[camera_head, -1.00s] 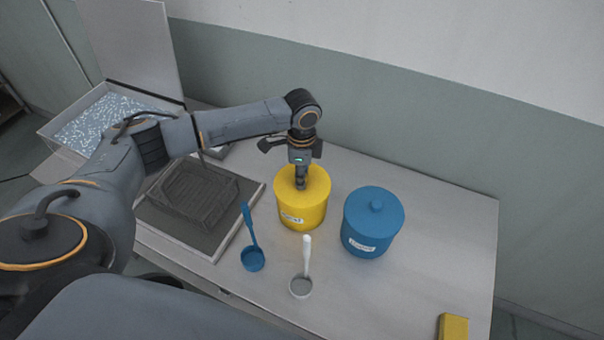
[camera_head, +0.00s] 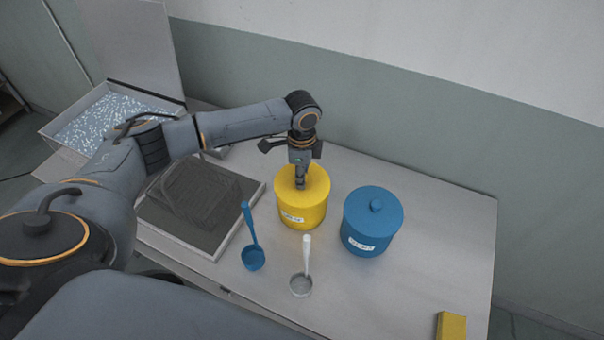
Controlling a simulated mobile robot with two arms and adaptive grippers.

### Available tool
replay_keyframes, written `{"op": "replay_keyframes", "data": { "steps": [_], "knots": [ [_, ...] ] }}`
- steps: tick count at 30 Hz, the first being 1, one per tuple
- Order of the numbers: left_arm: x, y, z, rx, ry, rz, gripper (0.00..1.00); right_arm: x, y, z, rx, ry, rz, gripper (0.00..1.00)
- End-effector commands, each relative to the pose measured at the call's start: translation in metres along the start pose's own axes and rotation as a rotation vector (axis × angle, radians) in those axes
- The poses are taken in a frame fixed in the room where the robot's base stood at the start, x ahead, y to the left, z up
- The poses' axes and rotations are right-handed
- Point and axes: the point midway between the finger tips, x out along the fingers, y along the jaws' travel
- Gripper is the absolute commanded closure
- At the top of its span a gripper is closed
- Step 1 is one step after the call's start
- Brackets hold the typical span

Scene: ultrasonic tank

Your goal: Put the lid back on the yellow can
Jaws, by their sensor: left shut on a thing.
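The yellow can (camera_head: 302,213) stands upright on the table, with a label low on its front. Its yellow lid (camera_head: 315,184) sits on top of the can and looks level. My left gripper (camera_head: 300,182) points straight down over the can and is shut on the lid's knob, which the fingers mostly hide. From this view I cannot tell whether the lid is fully seated. My right gripper is not in view.
A blue can (camera_head: 371,228) with its lid on stands close right. A blue scoop (camera_head: 252,256) and a white scoop (camera_head: 301,285) lie in front. A wire basket (camera_head: 190,197) is on a dark mat at left, near the open tank (camera_head: 48,131). A yellow block (camera_head: 452,326) lies front right.

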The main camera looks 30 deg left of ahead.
Motion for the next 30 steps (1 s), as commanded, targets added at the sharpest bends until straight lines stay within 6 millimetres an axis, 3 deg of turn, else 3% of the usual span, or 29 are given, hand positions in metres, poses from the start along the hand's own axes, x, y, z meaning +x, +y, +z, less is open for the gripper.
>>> {"op": "replay_keyframes", "data": {
  "steps": [4, 5, 9, 15, 19, 30],
  "knots": [
    [-0.0002, -0.0001, -0.0002, 0.000, 0.000, 0.000, 1.00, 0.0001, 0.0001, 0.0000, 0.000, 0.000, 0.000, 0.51],
    [-0.0002, -0.0001, -0.0002, 0.000, 0.000, 0.000, 0.72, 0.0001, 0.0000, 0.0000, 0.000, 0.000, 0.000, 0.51],
    [-0.0003, -0.0001, -0.0002, 0.000, 0.000, 0.000, 0.47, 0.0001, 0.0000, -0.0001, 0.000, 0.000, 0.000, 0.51],
    [-0.0003, -0.0001, -0.0001, 0.000, 0.000, 0.000, 0.47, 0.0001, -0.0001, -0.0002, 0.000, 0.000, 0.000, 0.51],
    [-0.0001, 0.0000, -0.0001, 0.000, 0.000, 0.000, 0.25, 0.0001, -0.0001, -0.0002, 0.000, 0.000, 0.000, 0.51],
    [-0.0017, -0.0001, -0.0001, 0.000, 0.000, 0.000, 0.25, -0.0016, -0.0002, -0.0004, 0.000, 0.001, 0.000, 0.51]
  ]
}}
